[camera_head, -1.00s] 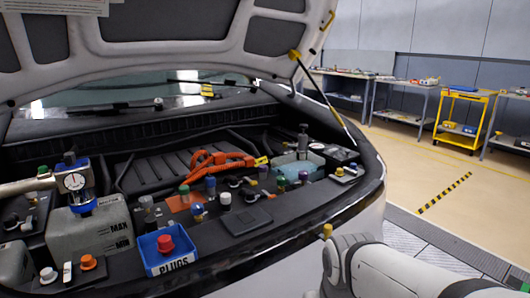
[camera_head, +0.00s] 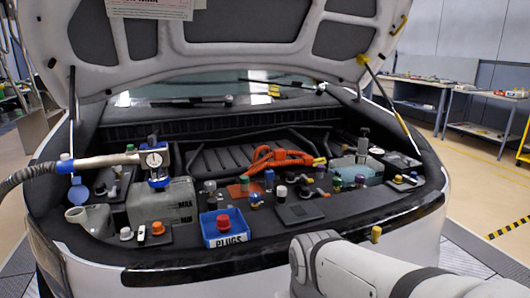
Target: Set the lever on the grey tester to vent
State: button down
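The grey tester (camera_head: 155,163) with a round white dial gauge stands on top of the grey coolant tank (camera_head: 165,204) at the left of the engine bay. A blue part shows at its lower end. A dark knob is on its top, and a small green part is at its left side. Which of these is the lever, and how it is set, is too small to tell. A thick grey hose (camera_head: 95,161) runs from the tester to the left. My white arm shows at the bottom right; my gripper is not in view.
A blue PLUGS bin (camera_head: 224,229) holding a red plug stands right of the tank. Several coloured caps and orange cables (camera_head: 280,157) lie further right. The raised hood (camera_head: 240,30) hangs over the bay. A white spout (camera_head: 90,218) is left of the tank.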

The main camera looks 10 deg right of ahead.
aim_at(344, 147)
jog(key=u, duration=0.4)
jog(key=k, duration=1.1)
jog(key=z, duration=0.85)
jog(key=i, duration=0.95)
